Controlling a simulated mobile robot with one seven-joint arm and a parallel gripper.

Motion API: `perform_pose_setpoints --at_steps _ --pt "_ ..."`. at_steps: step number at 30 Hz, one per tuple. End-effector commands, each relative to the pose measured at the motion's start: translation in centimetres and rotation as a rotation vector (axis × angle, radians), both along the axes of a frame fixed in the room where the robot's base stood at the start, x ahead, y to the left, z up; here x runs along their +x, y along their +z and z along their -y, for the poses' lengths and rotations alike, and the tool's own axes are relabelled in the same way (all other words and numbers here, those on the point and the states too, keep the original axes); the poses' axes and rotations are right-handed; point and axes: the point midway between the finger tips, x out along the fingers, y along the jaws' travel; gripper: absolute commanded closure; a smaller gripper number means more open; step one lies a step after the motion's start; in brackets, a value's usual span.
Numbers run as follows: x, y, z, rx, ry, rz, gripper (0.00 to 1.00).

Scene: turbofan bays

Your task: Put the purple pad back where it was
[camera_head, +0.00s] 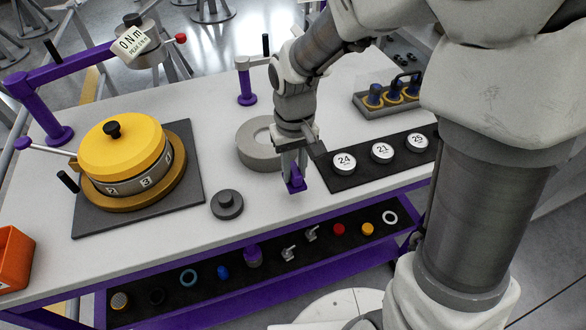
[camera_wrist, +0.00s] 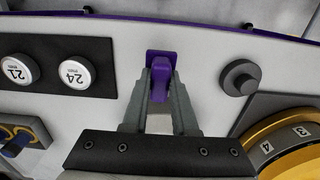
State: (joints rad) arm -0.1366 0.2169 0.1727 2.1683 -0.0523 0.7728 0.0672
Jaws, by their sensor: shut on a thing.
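The purple pad (camera_head: 296,183) is between the fingertips of my gripper (camera_head: 294,168). My gripper is shut on it and points down over the white tabletop near the front edge. In the wrist view the pad (camera_wrist: 161,68) shows as a purple block with a raised grip between my two grey fingers (camera_wrist: 160,88). I cannot tell whether the pad touches the tabletop or hangs just above it.
A dark knobbed disc (camera_head: 227,204) is to the left, and a black mat (camera_head: 345,181) with numbered white discs to the right. A grey ring (camera_head: 253,151) is behind. A yellow-lidded drum (camera_head: 124,150) stands far left. Below is a shelf strip (camera_head: 208,289) with several small parts.

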Motion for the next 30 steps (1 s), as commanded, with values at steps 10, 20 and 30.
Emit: perform_pose_setpoints --at_steps 10,20,30 --pt "0.0 -4.0 -0.1 -0.001 0.000 -0.002 1.00" --pt "0.0 -4.3 -0.1 0.000 0.000 0.000 1.00" --pt "0.0 -4.4 -0.1 0.000 0.000 0.000 0.44"
